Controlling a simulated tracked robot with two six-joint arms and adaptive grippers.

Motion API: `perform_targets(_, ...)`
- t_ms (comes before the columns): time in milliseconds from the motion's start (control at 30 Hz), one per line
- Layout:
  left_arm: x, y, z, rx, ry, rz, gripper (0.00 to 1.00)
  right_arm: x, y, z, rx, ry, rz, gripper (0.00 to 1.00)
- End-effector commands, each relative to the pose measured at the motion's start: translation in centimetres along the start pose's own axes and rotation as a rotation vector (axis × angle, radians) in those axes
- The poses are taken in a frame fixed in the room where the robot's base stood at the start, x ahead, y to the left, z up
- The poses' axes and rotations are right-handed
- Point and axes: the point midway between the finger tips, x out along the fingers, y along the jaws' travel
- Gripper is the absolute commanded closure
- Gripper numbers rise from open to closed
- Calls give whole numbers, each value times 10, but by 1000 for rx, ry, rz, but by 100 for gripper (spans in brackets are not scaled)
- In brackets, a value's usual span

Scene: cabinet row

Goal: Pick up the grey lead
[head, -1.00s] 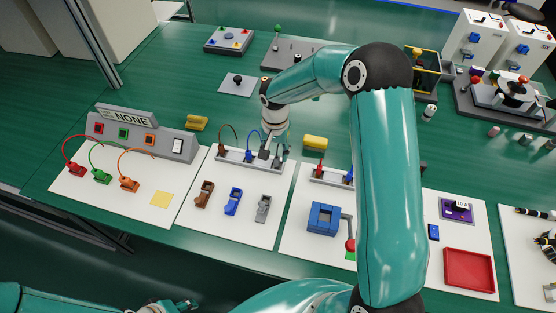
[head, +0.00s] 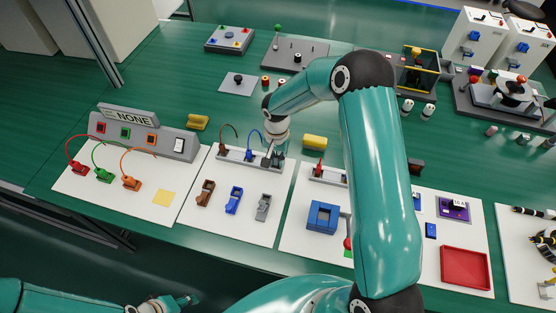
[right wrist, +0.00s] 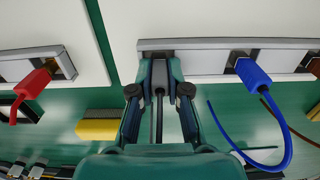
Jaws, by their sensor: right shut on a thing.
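The grey lead (right wrist: 159,78) sits in the end of a grey socket strip (right wrist: 205,62), its plug between my right fingers in the right wrist view. My right gripper (right wrist: 160,88) is shut on that plug, and its cable runs back between the fingers. In the head view my right gripper (head: 273,155) is at the right end of the strip (head: 232,155) and largely hides the grey lead. A blue lead (right wrist: 252,74) and a brown lead (right wrist: 314,67) stand beside it. My left gripper (head: 168,304) is at the bottom edge, its jaws unclear.
Brown (head: 205,193), blue (head: 234,200) and grey (head: 263,207) connector blocks lie on the white mat in front of the strip. A yellow block (head: 315,142) lies right of my gripper. Another strip with a red lead (right wrist: 36,82) is nearby.

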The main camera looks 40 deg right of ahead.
Motion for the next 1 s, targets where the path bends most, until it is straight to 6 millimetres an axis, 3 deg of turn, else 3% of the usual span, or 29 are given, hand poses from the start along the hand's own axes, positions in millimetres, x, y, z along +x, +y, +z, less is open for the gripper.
perform_targets(333,1,0,0,0,0,0,60,-6,0,-1,1,2,-1,100)
perform_targets(567,6,-2,0,0,0,0,60,-31,0,-1,2,4,-3,100)
perform_targets(1000,22,-8,0,0,0,0,60,-145,0,-1,2,5,-5,100)
